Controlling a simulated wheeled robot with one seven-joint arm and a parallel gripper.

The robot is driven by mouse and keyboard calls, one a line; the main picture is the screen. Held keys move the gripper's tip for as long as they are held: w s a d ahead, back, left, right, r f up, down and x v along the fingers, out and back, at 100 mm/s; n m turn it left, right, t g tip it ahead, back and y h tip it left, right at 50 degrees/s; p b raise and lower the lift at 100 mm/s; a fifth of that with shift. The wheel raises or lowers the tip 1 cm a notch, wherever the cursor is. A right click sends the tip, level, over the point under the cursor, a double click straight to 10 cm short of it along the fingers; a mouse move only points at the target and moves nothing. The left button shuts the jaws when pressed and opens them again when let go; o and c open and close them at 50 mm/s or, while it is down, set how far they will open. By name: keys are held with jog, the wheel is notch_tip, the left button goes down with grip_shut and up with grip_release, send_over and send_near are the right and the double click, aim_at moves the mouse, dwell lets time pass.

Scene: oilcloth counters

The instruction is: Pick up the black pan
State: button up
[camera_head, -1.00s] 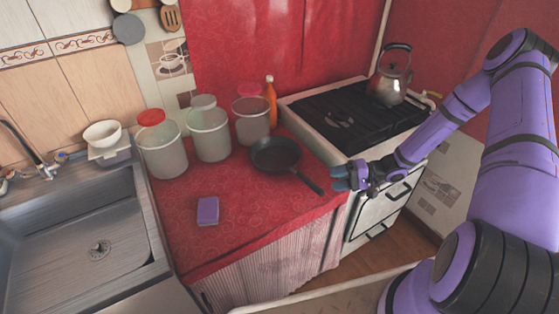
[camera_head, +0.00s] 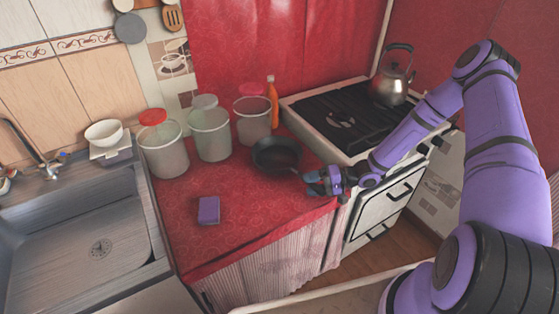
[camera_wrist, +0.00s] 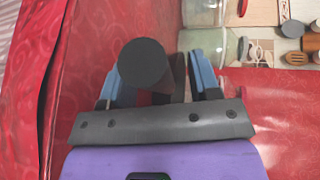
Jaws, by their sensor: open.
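The black pan (camera_head: 275,153) lies flat on the red oilcloth counter, its handle pointing toward the lower right. My gripper (camera_head: 313,183) is at the handle, and its fingers and wrist hide the handle's outer end in the head view. In the wrist view my gripper (camera_wrist: 158,82) has its two blue fingers spread apart. A dark round-ended piece shows between them, nearer the left finger; it may be the handle's end, but I cannot tell for certain. I cannot tell whether either finger touches the handle.
A purple sponge-like block (camera_head: 209,210) lies on the counter (camera_head: 240,215). Three jars, one of them (camera_head: 209,135) in the middle, and an orange bottle (camera_head: 272,103) stand behind the pan. The stove (camera_head: 325,140) with a kettle (camera_head: 392,78) is to the right, the sink (camera_head: 75,215) to the left.

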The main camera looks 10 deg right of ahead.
grip_shut()
jog(key=shift+r, duration=0.1)
jog(key=shift+r, duration=0.1)
dwell(0.3)
